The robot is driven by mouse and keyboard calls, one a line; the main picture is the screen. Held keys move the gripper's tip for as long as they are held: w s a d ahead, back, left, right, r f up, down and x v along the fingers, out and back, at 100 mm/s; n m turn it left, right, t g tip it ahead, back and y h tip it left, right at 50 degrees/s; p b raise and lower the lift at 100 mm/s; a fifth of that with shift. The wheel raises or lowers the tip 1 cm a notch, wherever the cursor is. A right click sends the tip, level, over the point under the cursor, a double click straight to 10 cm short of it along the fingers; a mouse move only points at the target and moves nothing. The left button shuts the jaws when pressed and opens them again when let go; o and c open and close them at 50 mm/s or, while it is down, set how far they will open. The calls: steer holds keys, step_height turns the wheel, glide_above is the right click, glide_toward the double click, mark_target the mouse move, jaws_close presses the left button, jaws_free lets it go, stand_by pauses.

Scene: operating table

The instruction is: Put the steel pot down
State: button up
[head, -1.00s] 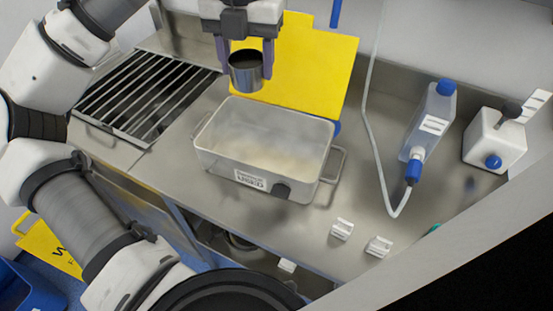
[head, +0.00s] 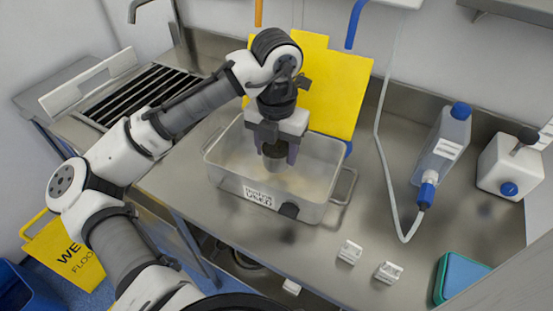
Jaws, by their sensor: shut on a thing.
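The small steel pot (head: 274,151) is between the two fingers of my gripper (head: 277,147), which is shut on it. The pot looks upright, but the fingers and wrist hide most of it. My gripper is over the grey metal basin (head: 232,183) with a label on its front, and the pot appears within the basin's opening. I cannot tell whether the pot touches the basin's bottom.
The basin stands on a steel counter (head: 310,236), with a yellow board (head: 335,92) behind it. A slatted drainer (head: 128,98) is at left. A clear bottle (head: 441,150), a white canister (head: 510,165), small white clips (head: 388,272) and a teal-edged blue box (head: 459,277) are at right.

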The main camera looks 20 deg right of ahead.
mark_target(277, 161)
steer(key=shift+f, duration=1.85)
steer(key=shift+f, duration=0.2)
steer(key=o, duration=1)
steer(key=shift+r, duration=0.15)
step_height(277, 161, up, 12)
steer(key=shift+r, duration=0.1)
